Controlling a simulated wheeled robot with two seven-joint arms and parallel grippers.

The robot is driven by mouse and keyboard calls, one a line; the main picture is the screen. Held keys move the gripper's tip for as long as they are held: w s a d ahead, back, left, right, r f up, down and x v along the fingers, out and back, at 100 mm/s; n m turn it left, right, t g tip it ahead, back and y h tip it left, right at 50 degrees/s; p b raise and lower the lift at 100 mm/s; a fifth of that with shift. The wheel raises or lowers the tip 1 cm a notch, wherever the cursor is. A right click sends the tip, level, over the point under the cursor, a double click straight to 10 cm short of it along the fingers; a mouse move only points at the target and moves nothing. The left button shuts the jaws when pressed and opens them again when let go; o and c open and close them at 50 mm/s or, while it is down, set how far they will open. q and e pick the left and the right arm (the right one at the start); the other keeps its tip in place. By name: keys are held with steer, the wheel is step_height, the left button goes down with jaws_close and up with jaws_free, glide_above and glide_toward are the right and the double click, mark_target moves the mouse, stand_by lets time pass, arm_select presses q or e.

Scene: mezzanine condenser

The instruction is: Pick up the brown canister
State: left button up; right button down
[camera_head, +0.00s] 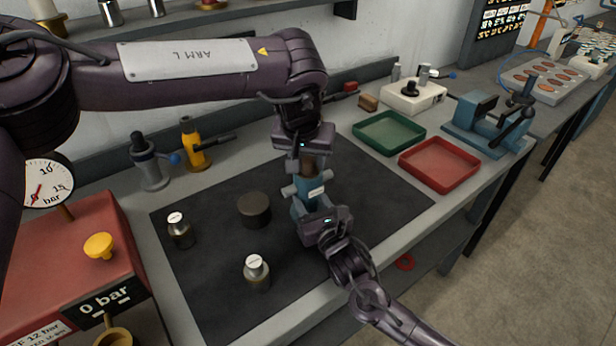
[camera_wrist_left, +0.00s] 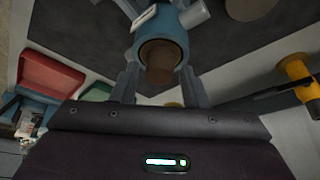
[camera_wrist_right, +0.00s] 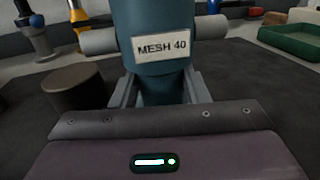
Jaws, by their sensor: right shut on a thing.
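A brown cylinder (camera_head: 308,165), which looks like the brown canister, sits in the top opening of a blue body (camera_head: 306,203). It also shows in the left wrist view (camera_wrist_left: 160,68), with its lower part hidden inside the blue rim. My left gripper (camera_head: 304,158) is above it, pointing down, with its fingers apart on either side of the brown end. My right gripper (camera_head: 312,214) is shut on the lower part of the blue body. The right wrist view shows this body (camera_wrist_right: 160,55) upright, with grey side stubs and a label reading MESH 40.
On the dark mat (camera_head: 225,290) stand a dark brown squat cylinder (camera_head: 254,211) and two small metal weights (camera_head: 180,231) (camera_head: 257,274). Green (camera_head: 390,132) and red (camera_head: 440,165) trays lie to the right. A red gauge unit (camera_head: 75,270) stands at the left.

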arm_select(q)
jaws_close()
step_height(320, 180, up, 10)
arm_select(e)
steer(key=c, duration=0.7)
jaws_free()
steer(key=shift+c, duration=0.2)
steer(key=shift+s, duration=0.1)
